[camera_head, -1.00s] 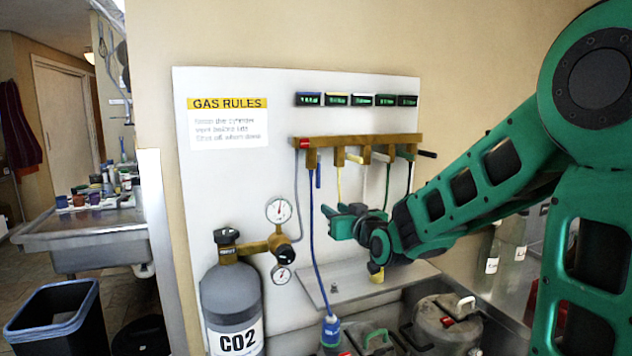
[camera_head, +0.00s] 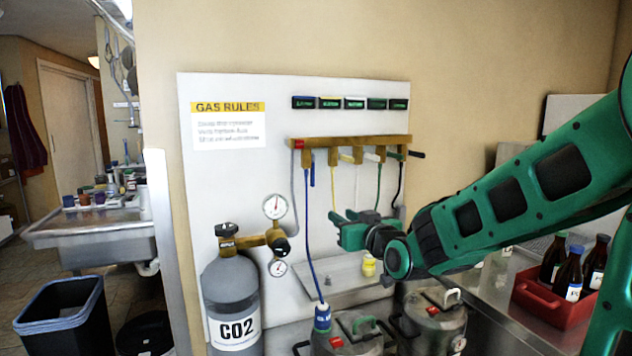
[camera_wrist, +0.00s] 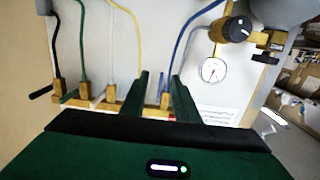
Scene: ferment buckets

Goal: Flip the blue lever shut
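The blue lever (camera_head: 312,176) hangs downward beside the first brass valve at the left end of the brass manifold (camera_head: 350,142). In the wrist view, which is turned upside down, the blue lever (camera_wrist: 164,97) shows between my two green fingers, with the blue hose beside it. My gripper (camera_head: 343,217) is open and empty, in front of the board, below and to the right of the lever in the head view. The fingers (camera_wrist: 161,76) are apart, and I see no contact with the lever.
Yellow, white, green and black hoses hang from the other valves. A black lever (camera_head: 417,154) sticks out to the right. A grey CO2 cylinder (camera_head: 232,300) with gauges stands at left. Lidded kegs (camera_head: 432,318) and a red bottle crate (camera_head: 548,305) are lower right.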

